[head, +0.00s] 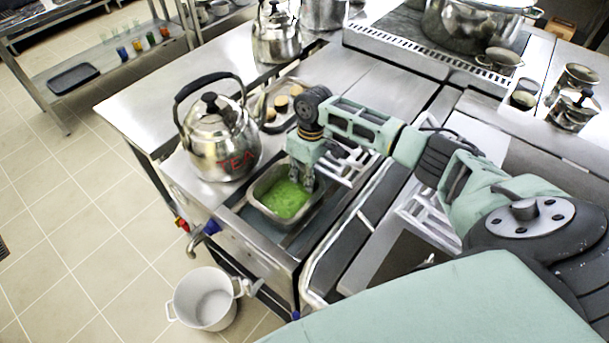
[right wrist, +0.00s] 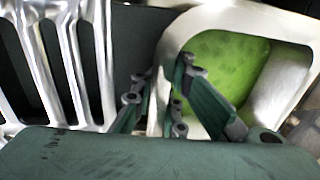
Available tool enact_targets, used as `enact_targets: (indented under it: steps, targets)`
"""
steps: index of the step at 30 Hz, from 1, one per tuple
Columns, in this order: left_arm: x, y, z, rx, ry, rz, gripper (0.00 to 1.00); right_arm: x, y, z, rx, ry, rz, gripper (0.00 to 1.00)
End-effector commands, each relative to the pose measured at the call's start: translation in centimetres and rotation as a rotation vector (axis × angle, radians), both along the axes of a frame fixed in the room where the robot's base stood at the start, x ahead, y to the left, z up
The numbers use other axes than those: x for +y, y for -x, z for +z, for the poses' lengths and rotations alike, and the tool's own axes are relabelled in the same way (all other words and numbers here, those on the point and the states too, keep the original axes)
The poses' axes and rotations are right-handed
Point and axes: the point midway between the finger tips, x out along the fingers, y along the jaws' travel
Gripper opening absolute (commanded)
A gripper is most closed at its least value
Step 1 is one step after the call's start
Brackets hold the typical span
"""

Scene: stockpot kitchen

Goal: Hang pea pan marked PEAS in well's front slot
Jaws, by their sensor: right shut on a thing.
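The pea pan (head: 265,215) is a steel pan with green contents, in the middle of the head view. It sits at the dark well opening (head: 240,205) in the steel counter; I cannot tell whether its rim rests on the well's edges. My right gripper (head: 303,178) reaches down to the pan's right rim and is shut on it. In the right wrist view the fingers (right wrist: 185,105) straddle the pan's rim (right wrist: 168,60), with the green contents beyond. The PEAS mark is not readable. My left gripper is not in view.
A kettle marked TEA (head: 218,140) stands close left of the pan. A tray with round food items (head: 285,103) lies behind it. A white rack (head: 350,165) is to the right. A tap (head: 203,232) juts from the counter front above a white pot (head: 203,298) on the floor.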

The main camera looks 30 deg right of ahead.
Motion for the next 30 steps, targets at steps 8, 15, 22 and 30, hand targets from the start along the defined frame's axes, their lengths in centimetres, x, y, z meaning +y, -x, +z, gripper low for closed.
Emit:
enact_targets:
  steps: [8,15,22,30]
  targets:
    - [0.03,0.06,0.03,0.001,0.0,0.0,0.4,0.11,-0.17,0.25,-0.004,-0.004,0.0,0.0]
    - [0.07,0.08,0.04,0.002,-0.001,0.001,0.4,0.11,-0.17,0.27,-0.004,-0.004,0.0,0.0]
    - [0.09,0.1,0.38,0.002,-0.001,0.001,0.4,0.15,-0.14,0.39,-0.004,-0.005,0.0,0.0]
    - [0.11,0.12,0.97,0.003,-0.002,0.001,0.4,0.24,-0.08,0.5,-0.004,-0.005,0.001,0.0]
